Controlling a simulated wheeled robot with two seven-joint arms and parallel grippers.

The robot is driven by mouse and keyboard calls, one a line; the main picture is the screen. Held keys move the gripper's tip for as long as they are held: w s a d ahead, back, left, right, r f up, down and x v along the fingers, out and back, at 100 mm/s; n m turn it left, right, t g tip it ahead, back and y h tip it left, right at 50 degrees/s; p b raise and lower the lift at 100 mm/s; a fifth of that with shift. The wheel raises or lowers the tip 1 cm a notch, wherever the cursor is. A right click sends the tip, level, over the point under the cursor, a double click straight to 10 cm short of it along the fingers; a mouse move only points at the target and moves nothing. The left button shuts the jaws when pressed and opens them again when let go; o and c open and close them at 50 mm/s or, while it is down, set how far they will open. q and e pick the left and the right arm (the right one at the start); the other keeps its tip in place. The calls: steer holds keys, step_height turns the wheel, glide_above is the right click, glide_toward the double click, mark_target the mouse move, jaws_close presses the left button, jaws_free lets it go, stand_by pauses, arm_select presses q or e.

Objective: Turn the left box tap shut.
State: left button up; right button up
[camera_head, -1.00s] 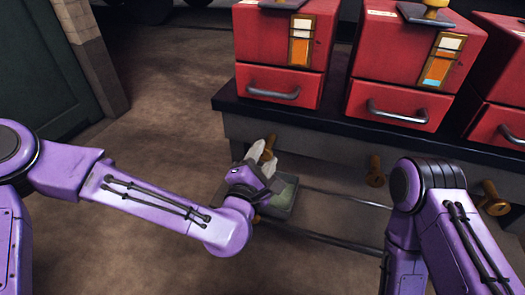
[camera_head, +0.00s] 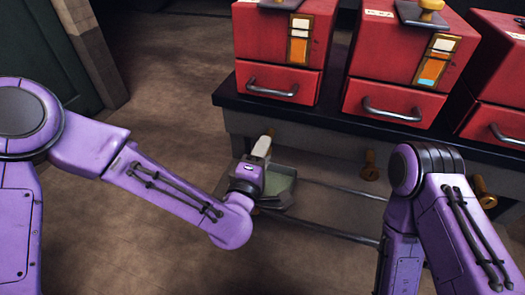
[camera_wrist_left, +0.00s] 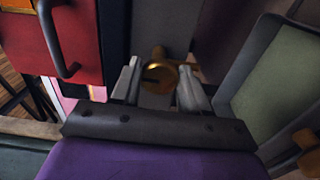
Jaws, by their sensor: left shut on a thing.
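The left box tap is a brass tap (camera_head: 271,131) on the bench front, below the left red box (camera_head: 280,55). My left gripper (camera_head: 262,146) reaches it from below, and its fingers hide most of the tap in the head view. In the left wrist view the brass tap (camera_wrist_left: 158,68) sits between the two grey fingers of the left gripper (camera_wrist_left: 159,80), which is shut on it. The slot on the tap's face shows there. My right arm's elbow is at the right of the head view; its gripper is out of sight.
A shallow tray with a greenish inside (camera_head: 283,188) lies under the tap, close by my left wrist. Two rails run right from it. Other brass taps (camera_head: 369,166) stick out further right along the dark bench edge (camera_head: 300,114). Open floor lies left.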

stand_by(0.4)
arm_select(q)
steer(key=o, duration=1)
steer(key=p+v, duration=0.3)
steer(key=v, duration=0.7)
steer(key=shift+s+a+p, duration=0.1)
steer(key=shift+s+p, duration=0.1)
steer(key=shift+p, duration=0.15)
